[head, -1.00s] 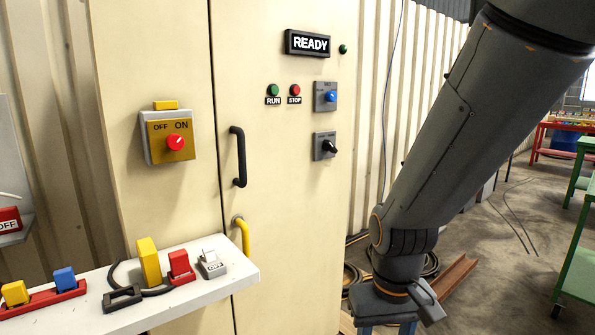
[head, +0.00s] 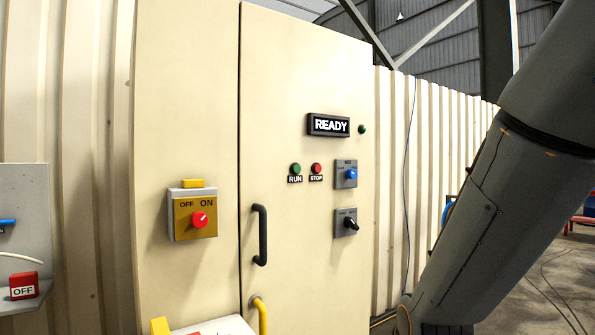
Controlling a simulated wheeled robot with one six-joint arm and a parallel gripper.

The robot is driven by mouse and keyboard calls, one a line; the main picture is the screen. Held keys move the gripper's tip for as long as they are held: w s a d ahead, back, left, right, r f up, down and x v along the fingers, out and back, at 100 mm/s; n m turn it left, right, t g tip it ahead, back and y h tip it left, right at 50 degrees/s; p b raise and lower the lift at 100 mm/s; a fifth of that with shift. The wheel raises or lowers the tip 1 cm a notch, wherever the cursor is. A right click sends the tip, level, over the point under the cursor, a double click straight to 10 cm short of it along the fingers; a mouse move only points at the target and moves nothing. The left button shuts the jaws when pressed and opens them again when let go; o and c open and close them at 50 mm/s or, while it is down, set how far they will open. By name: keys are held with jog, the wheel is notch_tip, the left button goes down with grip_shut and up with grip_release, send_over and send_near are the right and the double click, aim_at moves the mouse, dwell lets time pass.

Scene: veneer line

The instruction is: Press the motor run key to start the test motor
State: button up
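The green RUN key (head: 295,169) is a small round button on the cream cabinet door (head: 305,240), with a black RUN label under it. The red STOP key (head: 316,169) sits just to its right. A black sign reading READY (head: 328,125) is above them. A small dark green lamp (head: 362,129) is beside the sign. My arm comes down on the right side of the head view, clear of the keys. My gripper is outside the frame.
A yellow OFF/ON switch box (head: 193,215) with a red knob is on the left panel. A blue knob (head: 351,174) and a black knob (head: 350,223) are right of the keys. A black door handle (head: 261,235) sticks out below. A white shelf (head: 225,326) shows at the bottom.

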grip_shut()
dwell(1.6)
